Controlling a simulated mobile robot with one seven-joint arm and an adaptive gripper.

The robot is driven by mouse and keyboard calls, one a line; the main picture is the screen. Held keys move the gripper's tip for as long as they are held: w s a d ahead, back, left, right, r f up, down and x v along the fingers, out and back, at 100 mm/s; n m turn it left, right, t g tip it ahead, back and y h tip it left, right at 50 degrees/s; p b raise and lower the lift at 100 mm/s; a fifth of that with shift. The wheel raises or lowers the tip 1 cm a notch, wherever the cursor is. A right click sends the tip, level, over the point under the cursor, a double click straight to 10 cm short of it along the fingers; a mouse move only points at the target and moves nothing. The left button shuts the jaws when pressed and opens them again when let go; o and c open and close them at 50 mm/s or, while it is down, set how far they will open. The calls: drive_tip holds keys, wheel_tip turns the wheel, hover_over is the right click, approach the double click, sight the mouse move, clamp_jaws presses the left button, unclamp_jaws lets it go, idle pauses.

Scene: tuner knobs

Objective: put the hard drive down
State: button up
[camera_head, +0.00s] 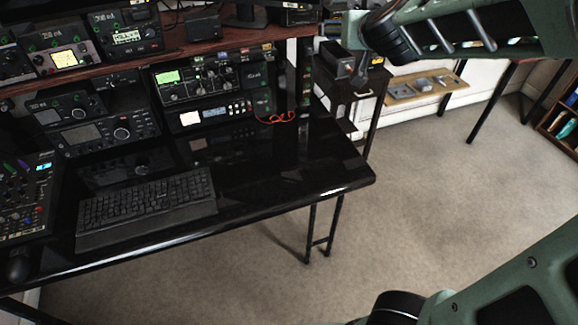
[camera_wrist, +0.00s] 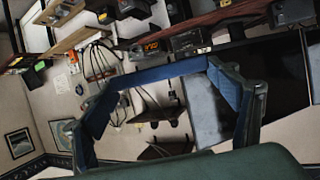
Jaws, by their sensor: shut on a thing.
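In the wrist view my gripper (camera_wrist: 165,95) has its two fingers spread well apart. A narrow dark-blue edge (camera_wrist: 160,72) spans from one fingertip to the other and seems to be the held hard drive; its broad faces do not show. In the head view my arm reaches in from the upper right. Its wrist end is over the area right of the desk, and I cannot make out the fingers or the held thing there.
The black desk (camera_head: 290,165) has a bare glossy area right of the keyboard (camera_head: 147,208). Radio units (camera_head: 210,80) line its back. A black box (camera_head: 338,60) stands on a small dark stand (camera_head: 352,95). A wooden shelf (camera_head: 428,86) holds small grey items. Carpet is clear at right.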

drive_tip(key=shift+f+b, duration=0.35)
drive_tip(key=w+a+f+b, duration=0.1)
drive_tip(key=a+f+b, duration=0.35)
drive_tip(key=f, duration=0.75)
drive_tip(key=w+a+f+b, duration=0.1)
drive_tip(key=a+f+b, duration=0.3)
drive_tip(key=f, duration=0.8)
drive_tip(key=s+a+f+m+g+h, duration=0.1)
drive_tip(key=s+a+f+m+h, duration=0.45)
drive_tip(key=s+a+f, duration=0.35)
drive_tip(key=b, duration=0.8)
hover_over(310, 175)
drive_tip(key=shift+n, duration=0.25)
drive_tip(key=f, duration=0.9)
drive_tip(key=shift+s+a+f, duration=0.2)
drive_tip(key=shift+s+a, duration=0.05)
drive_tip(key=shift+s, duration=0.1)
drive_tip(key=shift+w+d+f+b, duration=0.4)
drive_tip(key=shift+f+b, duration=0.1)
drive_tip(key=shift+f, duration=0.1)
drive_tip(key=shift+a+f+b, duration=0.1)
drive_tip(key=shift+f+b, duration=0.25)
drive_tip(key=shift+f, duration=1.05)
